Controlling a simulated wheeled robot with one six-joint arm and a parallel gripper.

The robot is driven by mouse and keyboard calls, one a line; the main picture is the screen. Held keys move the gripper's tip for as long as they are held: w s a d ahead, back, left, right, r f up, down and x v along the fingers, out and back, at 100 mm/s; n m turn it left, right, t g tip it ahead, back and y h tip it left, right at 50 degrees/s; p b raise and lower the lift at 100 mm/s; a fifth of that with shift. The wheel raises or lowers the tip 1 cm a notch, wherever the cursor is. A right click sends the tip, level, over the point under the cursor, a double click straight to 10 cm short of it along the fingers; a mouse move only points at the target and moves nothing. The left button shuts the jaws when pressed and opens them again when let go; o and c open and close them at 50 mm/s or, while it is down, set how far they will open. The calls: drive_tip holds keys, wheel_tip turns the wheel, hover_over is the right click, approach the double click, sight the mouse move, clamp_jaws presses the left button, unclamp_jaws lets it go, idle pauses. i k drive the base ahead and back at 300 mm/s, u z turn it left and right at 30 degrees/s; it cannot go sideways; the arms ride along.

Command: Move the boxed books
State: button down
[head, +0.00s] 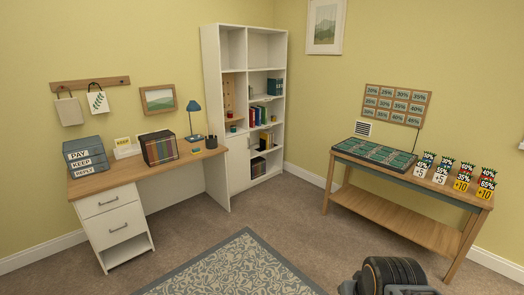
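A smaller dark block that looks like another set of books (258,167) sits in a low compartment of the white bookcase (213,100). A dark rounded part of my arm shows at the bottom right. No gripper fingers show, so I cannot see whether they hold anything. The desk is well across the room from the visible part of my arm.
A table (400,205) with a dark grid board and upright cards stands right. Carpet and a patterned rug (240,268) lie open between.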

sight(159, 147)
drive_tip(key=u, duration=0.1)
drive_tip(key=i, duration=3)
drive_tip(key=u, duration=1.25)
drive_tip(key=i, duration=2.1)
drive_tip(key=u, duration=1.15)
drive_tip(key=i, duration=0.35)
drive_tip(key=u, duration=0.05)
